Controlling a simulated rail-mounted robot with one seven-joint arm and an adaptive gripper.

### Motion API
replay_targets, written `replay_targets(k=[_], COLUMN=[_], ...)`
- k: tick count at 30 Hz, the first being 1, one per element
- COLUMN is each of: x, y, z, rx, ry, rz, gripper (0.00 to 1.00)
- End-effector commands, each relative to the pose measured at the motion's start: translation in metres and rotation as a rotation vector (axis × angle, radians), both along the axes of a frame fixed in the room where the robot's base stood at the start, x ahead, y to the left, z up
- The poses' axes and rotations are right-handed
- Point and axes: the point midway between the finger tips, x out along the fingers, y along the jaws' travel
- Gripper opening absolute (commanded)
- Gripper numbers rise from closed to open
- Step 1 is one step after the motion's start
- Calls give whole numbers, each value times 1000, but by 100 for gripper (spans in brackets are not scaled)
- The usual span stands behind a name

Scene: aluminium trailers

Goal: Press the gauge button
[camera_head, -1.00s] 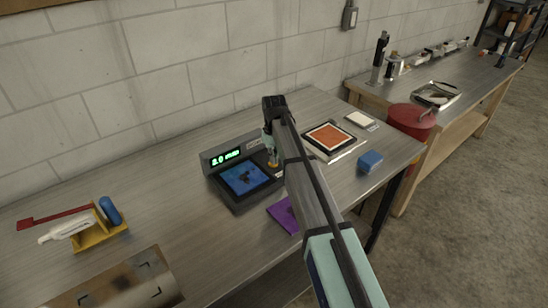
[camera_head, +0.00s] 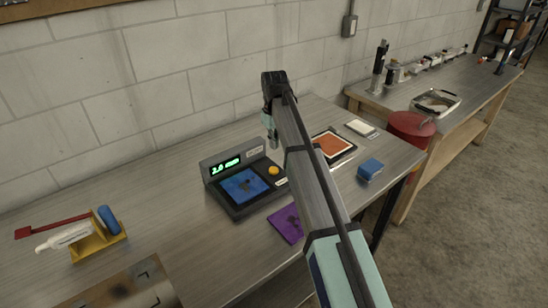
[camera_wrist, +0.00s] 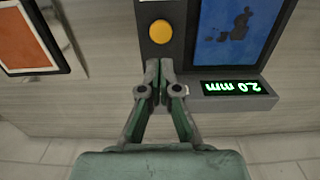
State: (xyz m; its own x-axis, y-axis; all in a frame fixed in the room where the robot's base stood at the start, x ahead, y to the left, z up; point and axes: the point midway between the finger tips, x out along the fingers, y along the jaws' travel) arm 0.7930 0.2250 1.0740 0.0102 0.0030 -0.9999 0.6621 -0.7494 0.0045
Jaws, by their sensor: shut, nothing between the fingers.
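The gauge (camera_head: 229,208) is a dark box on the metal workbench, with a blue screen area (camera_head: 244,186) and a green lit display (camera_head: 225,165) reading "2.0 mm". Its round yellow-orange button (camera_head: 273,170) is in plain sight on the right side of the gauge. In the wrist view the button (camera_wrist: 161,32) lies just beyond the fingertips, with a gap in the picture between them. My gripper (camera_wrist: 160,66) has its fingers together and holds nothing. In the head view my gripper (camera_head: 273,143) hangs above the button, apart from it.
A purple cloth-like square (camera_head: 287,222) lies in front of the gauge. An orange pad (camera_head: 333,144) and a blue block (camera_head: 370,169) are to the right. A yellow holder (camera_head: 97,243) with a white tube stands at left. A block wall runs behind the bench.

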Motion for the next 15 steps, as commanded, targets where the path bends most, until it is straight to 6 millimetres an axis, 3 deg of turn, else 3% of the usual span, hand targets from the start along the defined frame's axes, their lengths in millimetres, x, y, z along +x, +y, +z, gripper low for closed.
replay_targets(k=[6, 15], x=[1, 0], y=[0, 0], z=[24, 31], rx=[1, 1], ry=[-1, -1], rz=[0, 0], gripper=[0, 0])
